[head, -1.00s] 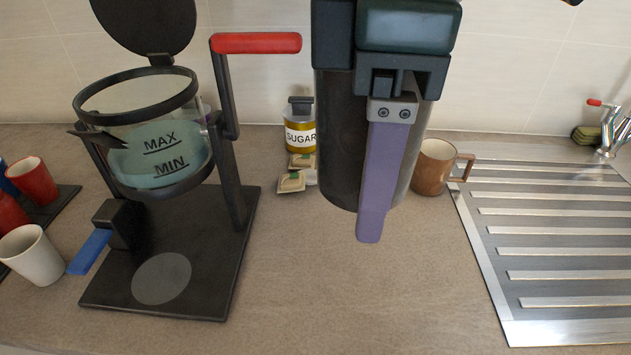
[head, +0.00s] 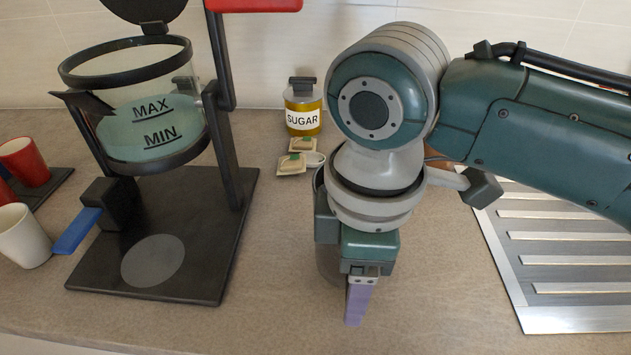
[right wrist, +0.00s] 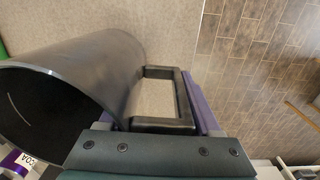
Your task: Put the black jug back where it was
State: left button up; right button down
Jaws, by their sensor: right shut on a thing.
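The black jug (head: 328,262) shows as a dark, rounded body mostly hidden behind my right arm in the head view. In the right wrist view the open-topped jug (right wrist: 92,75) fills the left side, with its squared black handle (right wrist: 165,125). My right gripper (head: 358,300), with purple fingers, is shut on this handle, low over the front of the worktop. I cannot tell whether the jug's bottom touches the worktop. The coffee machine's black base (head: 215,220), left of the jug, has a bare grey disc (head: 153,260). My left gripper is not in view.
The machine's glass tank (head: 150,125) and blue lever (head: 77,232) stand at left. A white cup (head: 22,236) and a red cup (head: 24,162) are farther left. A sugar jar (head: 303,108) stands behind. A metal drainer (head: 560,260) is at right. Worktop between base and jug is clear.

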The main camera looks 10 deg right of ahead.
jog(key=shift+f, duration=1.25)
jog(key=shift+f, duration=0.15)
jog(key=shift+c, duration=0.4)
grip_release()
notch_tip(320, 180, up, 12)
jog(key=shift+s+r+p, duration=0.15)
jog(key=shift+p, duration=0.65)
